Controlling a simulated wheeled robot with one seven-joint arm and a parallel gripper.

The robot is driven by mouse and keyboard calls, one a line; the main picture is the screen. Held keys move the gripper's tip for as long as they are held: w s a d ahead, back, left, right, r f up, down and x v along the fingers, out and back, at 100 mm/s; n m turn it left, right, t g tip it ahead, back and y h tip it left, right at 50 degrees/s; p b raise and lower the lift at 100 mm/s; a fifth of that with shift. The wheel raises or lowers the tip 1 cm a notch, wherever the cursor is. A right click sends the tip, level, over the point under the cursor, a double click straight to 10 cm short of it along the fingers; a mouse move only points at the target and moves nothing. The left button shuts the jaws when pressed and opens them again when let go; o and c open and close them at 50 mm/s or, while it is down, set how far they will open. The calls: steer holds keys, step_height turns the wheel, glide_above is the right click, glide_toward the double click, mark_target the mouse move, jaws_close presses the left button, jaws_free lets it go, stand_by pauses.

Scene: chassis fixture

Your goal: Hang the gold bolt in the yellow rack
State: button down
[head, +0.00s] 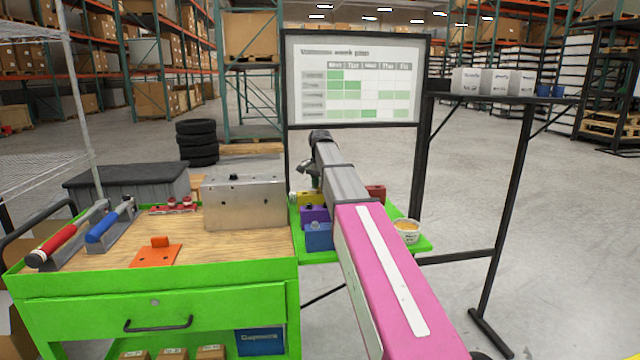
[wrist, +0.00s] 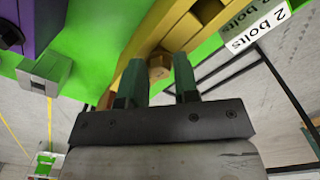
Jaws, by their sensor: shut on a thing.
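The gold bolt (wrist: 158,66) shows its hexagonal head between the two green fingertips of my gripper (wrist: 159,82) in the wrist view. My gripper is shut on it. The yellow rack (wrist: 198,18) lies right behind the bolt and carries a white "2 bolts" label. The bolt overlaps the yellow rack in this view; I cannot tell whether it sits in the rack or just in front of it. In the head view, the yellow rack (head: 307,199) is partly hidden by my arm, and my gripper (head: 312,184) is over it; the bolt is not distinguishable there.
A purple rack (head: 313,214) and a blue rack (head: 319,237) stand in front of the yellow one on the green shelf. A red block (head: 376,191) and a white cup (head: 406,231) are to the right. A metal box (head: 243,203) stands on the bench at left.

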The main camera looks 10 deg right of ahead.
steer(key=shift+f, duration=0.25)
steer(key=c, duration=0.8)
jaws_free()
steer(key=shift+r, duration=4.5)
